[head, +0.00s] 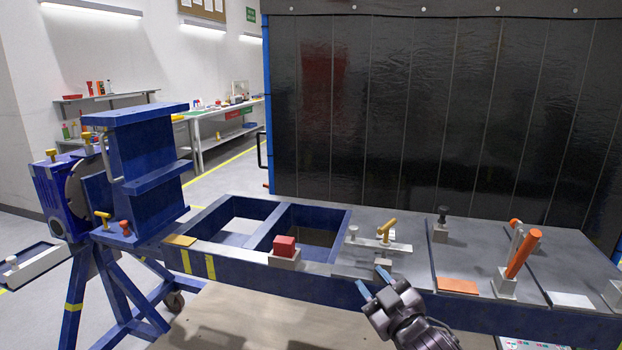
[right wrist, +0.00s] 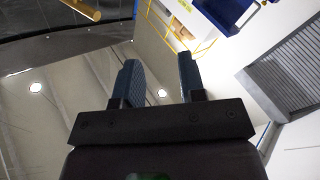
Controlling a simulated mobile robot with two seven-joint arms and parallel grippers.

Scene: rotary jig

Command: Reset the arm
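The blue rotary jig (head: 140,160) stands at the left of the head view, with a round dark plate on its side and yellow and red knobs. My right gripper (head: 370,287) is in front of the bench's near edge. Its two blue fingers are apart with nothing between them; they also show apart in the right wrist view (right wrist: 160,82). Beyond it on the bench is a toggle clamp with a yellow handle (head: 387,227). A lever with an orange grip (head: 523,252) stands upright but tilted, further right. Which part is the task's arm, I cannot tell. My left gripper is not in view.
A red block (head: 285,246) sits on the blue frame's near rail. A black-knobbed post (head: 441,225) and an orange plate (head: 457,286) are on the grey bench top (head: 360,260). A dark strip curtain (head: 430,100) closes off the back. The floor in front is clear.

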